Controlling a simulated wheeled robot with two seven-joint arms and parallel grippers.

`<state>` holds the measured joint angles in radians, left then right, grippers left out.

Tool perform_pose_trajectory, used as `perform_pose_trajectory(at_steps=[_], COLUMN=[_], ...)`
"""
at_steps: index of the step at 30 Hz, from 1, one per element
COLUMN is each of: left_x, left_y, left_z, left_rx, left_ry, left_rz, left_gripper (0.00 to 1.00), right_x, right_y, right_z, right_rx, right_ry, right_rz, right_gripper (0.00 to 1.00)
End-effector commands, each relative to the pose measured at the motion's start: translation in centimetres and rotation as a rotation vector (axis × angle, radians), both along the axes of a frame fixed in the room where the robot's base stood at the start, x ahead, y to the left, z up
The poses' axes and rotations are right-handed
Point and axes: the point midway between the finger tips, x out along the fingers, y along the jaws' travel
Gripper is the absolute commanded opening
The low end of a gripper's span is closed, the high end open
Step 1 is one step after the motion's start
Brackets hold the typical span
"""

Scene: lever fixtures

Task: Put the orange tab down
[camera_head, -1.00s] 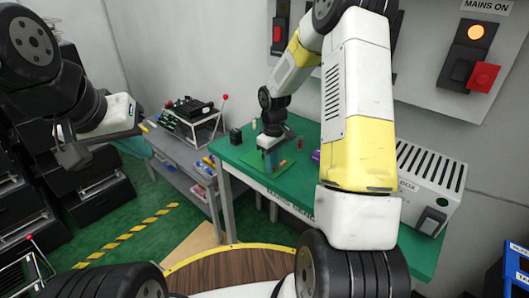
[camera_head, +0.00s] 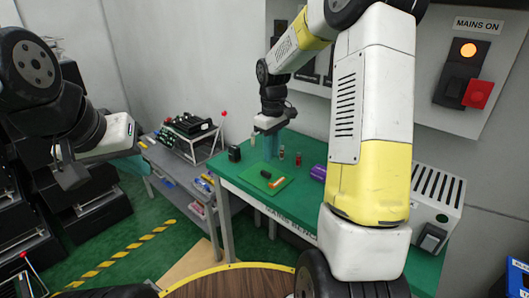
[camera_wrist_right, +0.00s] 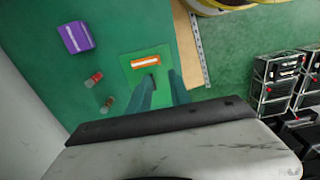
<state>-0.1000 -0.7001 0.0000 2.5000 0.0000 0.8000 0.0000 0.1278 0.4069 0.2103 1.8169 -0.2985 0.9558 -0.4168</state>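The orange tab (camera_head: 277,183) lies flat on a bright green mat (camera_head: 285,189) on the green workbench. In the right wrist view the orange tab (camera_wrist_right: 146,60) shows a pale strip, beyond the fingertips. My right gripper (camera_head: 271,157) hangs above the mat, apart from the tab. In the right wrist view its two teal fingers (camera_wrist_right: 161,76) stand apart with nothing gripped between them. A small dark piece (camera_head: 265,173) lies on the mat beside the tab. My left gripper (camera_head: 72,180) is at the far left, away from the bench; its finger opening is unclear.
A black block (camera_head: 234,153) is at the bench's left end. A white vented box (camera_head: 436,203) sits at the right. A grey cart (camera_head: 180,163) stands left of the bench.

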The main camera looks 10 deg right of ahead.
Motion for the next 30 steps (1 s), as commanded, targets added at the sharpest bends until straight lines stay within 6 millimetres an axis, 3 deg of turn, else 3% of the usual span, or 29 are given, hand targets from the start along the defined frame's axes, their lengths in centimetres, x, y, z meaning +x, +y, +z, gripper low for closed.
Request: perform_pose_trajectory(at_steps=[5, 9, 15, 22, 26, 30], left_x=[0.0, 0.0, 0.0, 0.0, 0.0, 0.0], left_y=[0.0, 0.0, 0.0, 0.0, 0.0, 0.0], left_z=[0.0, 0.0, 0.0, 0.0, 0.0, 0.0], left_rx=[0.000, 0.000, 0.000, 0.000, 0.000, 0.000], left_ry=[0.000, 0.000, 0.000, 0.000, 0.000, 0.000], left_rz=[0.000, 0.000, 0.000, 0.000, 0.000, 0.000], left_gripper=[0.00, 0.00, 0.00, 0.00, 0.00, 0.00], right_x=[-2.4, -6.7, -14.0, -21.2, -23.3, -24.1], right_y=[0.2, 0.4, 0.9, 1.7, 2.0, 2.1], right_z=[4.2, 9.0, 13.6, 15.4, 15.4, 15.2], right_rx=[0.003, 0.030, 0.122, 0.270, 0.331, 0.356], right_ry=[-0.067, -0.164, -0.303, -0.420, -0.453, -0.463], right_rz=[-0.063, -0.173, -0.346, -0.511, -0.565, -0.586], right_gripper=[0.24, 0.24, 0.24, 0.24, 0.24, 0.24])
